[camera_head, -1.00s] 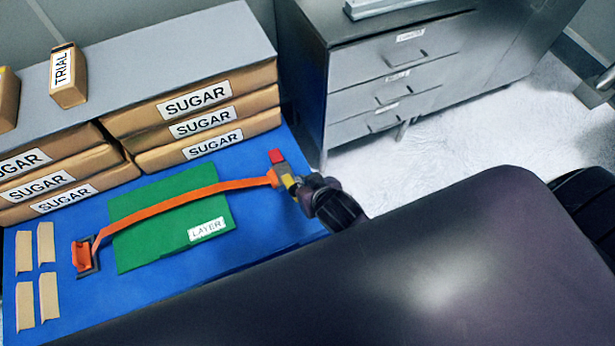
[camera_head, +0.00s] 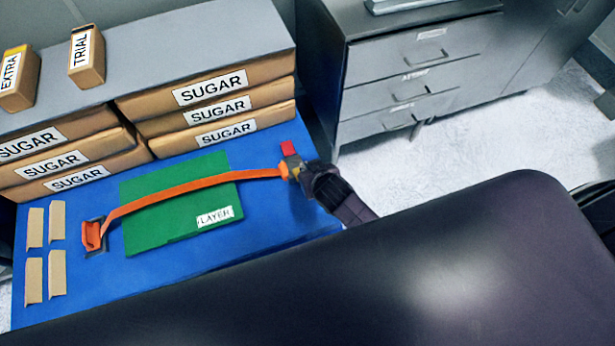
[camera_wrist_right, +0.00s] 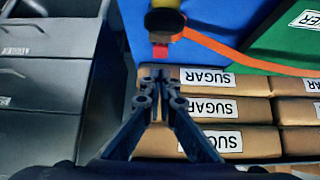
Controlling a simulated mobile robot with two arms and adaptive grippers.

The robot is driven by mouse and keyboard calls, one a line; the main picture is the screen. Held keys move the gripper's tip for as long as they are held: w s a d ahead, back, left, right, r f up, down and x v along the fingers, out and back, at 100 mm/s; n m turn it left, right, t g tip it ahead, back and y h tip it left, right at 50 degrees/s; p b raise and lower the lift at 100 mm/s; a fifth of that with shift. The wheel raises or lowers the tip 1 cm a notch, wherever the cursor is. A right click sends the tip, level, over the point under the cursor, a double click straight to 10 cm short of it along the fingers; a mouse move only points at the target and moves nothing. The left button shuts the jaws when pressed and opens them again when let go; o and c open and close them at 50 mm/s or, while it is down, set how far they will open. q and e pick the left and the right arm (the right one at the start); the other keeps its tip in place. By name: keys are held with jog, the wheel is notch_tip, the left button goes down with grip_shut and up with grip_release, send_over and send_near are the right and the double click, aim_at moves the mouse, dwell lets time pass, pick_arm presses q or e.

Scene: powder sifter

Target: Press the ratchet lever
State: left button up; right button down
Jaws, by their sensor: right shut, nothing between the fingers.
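The ratchet (camera_head: 291,164) sits at the right end of the orange strap (camera_head: 190,187) on the blue surface. Its red lever end (camera_head: 288,148) points toward the back. The red end also shows in the right wrist view (camera_wrist_right: 160,51), with a black round part and a yellow part beyond it. My right gripper (camera_head: 304,172) is beside the ratchet in the head view and partly covers it. In the right wrist view its shut, empty fingertips (camera_wrist_right: 159,74) appear just below the red end; I cannot tell whether they touch it. My left gripper is not in view.
The strap crosses a green slab (camera_head: 160,225) labelled LAYER to an orange end piece (camera_head: 92,236). Stacked SUGAR packs (camera_head: 215,108) stand behind, under a grey shelf (camera_head: 190,45). Tan strips (camera_head: 58,221) lie at left. A grey drawer cabinet (camera_head: 420,75) stands at right.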

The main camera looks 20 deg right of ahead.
jog(key=f, duration=0.3)
jog(key=shift+s+f, duration=0.15)
jog(key=shift+s, duration=0.05)
jog(key=shift+s+f, duration=0.4)
jog(key=shift+f, duration=0.15)
